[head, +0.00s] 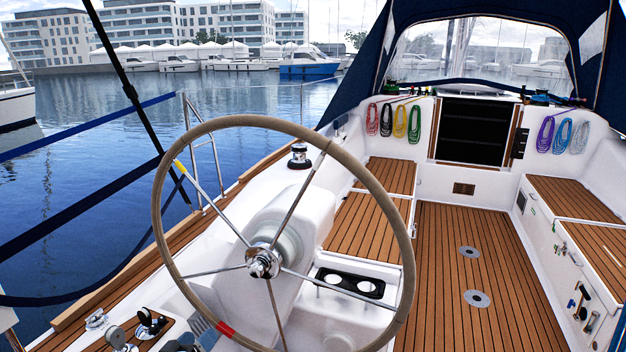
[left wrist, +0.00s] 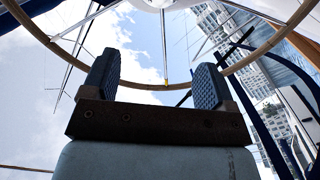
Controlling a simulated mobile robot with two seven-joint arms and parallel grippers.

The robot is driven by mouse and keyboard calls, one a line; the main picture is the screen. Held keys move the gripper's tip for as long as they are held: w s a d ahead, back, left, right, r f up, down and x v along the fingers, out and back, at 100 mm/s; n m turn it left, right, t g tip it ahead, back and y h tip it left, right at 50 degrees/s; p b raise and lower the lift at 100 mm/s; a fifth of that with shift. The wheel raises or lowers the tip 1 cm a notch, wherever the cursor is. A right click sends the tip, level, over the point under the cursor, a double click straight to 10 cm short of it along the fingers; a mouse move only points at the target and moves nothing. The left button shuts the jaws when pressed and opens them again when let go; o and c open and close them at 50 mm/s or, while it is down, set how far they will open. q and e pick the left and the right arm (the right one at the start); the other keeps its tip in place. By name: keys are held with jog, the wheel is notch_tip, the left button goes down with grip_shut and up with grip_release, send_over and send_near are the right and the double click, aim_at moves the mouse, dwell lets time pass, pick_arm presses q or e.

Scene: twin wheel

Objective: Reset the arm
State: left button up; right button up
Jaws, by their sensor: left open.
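My left gripper (head: 203,328) shows small at the bottom of the head view, beside the lower left of the steering wheel (head: 409,235) and near a red mark on its rim. In the left wrist view its two blue ribbed fingers (left wrist: 158,73) are spread wide with nothing held between them. The wheel rim (left wrist: 150,87) crosses behind the fingers in that view, apart from them as far as I can tell. My right gripper is in neither view.
The wheel's spokes and white pedestal (head: 262,235) stand close by. A cup holder (head: 350,284) is behind the wheel, and a winch (head: 299,157) is farther off. Control levers (head: 148,325) sit at the lower left. The teak cockpit floor (head: 450,250) is clear.

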pick_arm(q)
jog(key=a+m, duration=0.1)
jog(key=a, duration=0.6)
jog(key=s+d+f+m+g+y, duration=0.1)
jog(key=s+f+m+g, duration=0.15)
jog(key=s, duration=0.85)
jog(key=s+d+f+m+g+y, duration=0.1)
jog(key=s+d+f+m+g, duration=0.15)
jog(key=s, duration=0.95)
jog(key=s+d+f+m+g+y, duration=0.15)
jog(key=s+f+m, duration=0.25)
jog(key=s, duration=0.7)
jog(key=w+d+r+n, duration=0.15)
jog(key=d+n, duration=0.45)
jog(key=d, duration=0.6)
notch_tip(320, 180, up, 16)
jog(key=s+a+m+p, duration=0.1)
jog(key=p, duration=1.8)
jog(key=shift+a+f+p, duration=0.2)
jog(key=shift+a+p, duration=0.1)
jog(key=shift+a, duration=0.1)
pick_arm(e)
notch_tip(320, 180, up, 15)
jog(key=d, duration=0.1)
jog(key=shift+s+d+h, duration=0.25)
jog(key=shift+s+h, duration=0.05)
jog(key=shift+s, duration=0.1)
